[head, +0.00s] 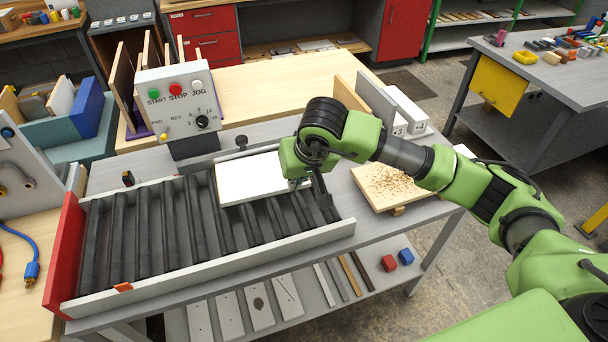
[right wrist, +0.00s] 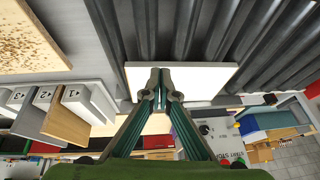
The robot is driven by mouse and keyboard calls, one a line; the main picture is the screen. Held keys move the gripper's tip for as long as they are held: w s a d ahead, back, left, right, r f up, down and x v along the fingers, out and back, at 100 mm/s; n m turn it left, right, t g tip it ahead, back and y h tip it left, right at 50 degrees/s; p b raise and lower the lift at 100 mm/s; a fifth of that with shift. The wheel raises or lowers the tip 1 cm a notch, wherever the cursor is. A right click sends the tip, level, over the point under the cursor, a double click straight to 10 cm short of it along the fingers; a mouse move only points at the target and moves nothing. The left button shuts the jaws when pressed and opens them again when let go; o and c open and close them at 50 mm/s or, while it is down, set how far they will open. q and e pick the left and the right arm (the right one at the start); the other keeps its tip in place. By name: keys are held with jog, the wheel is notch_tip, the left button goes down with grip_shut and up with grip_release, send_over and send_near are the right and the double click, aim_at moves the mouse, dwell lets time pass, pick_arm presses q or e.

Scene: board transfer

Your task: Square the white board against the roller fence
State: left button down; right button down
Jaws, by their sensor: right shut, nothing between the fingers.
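The white board (head: 250,180) lies flat at the back right of the dark rollers (head: 150,225). Its back edge is close to the rear rail (head: 150,180); my arm hides its right back corner, and I cannot tell whether board and rail touch. My right gripper (head: 299,184) is low at the board's right end, fingers pointing down. In the right wrist view the gripper (right wrist: 160,88) is shut and empty, its tips overlapping the board (right wrist: 205,78); contact is unclear. My left gripper is out of view.
A front rail (head: 210,268) and red end plate (head: 64,250) bound the rollers. A control box (head: 178,97) stands behind them. Rollers left of the board are clear.

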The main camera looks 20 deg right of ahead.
aim_at(301, 196)
jog(key=shift+h, duration=0.5)
jog(key=shift+w+d+f+b, duration=0.45)
jog(key=shift+f+b, duration=0.1)
jog(key=shift+f, duration=0.55)
jog(key=shift+w+d+f+b, duration=0.4)
jog(key=shift+f+b, duration=0.2)
jog(key=shift+f, duration=0.45)
jog(key=shift+w+d+f+b, duration=0.35)
jog(key=shift+w+f+b, duration=0.15)
jog(key=shift+f, duration=0.6)
jog(key=shift+w+b, duration=0.75)
jog(key=shift+w, duration=0.15)
jog(key=shift+s+r, duration=0.1)
jog(key=shift+s, duration=0.1)
jog(key=shift+s, duration=1.05)
notch_tip(301, 196, up, 7)
jog(key=p, duration=0.3)
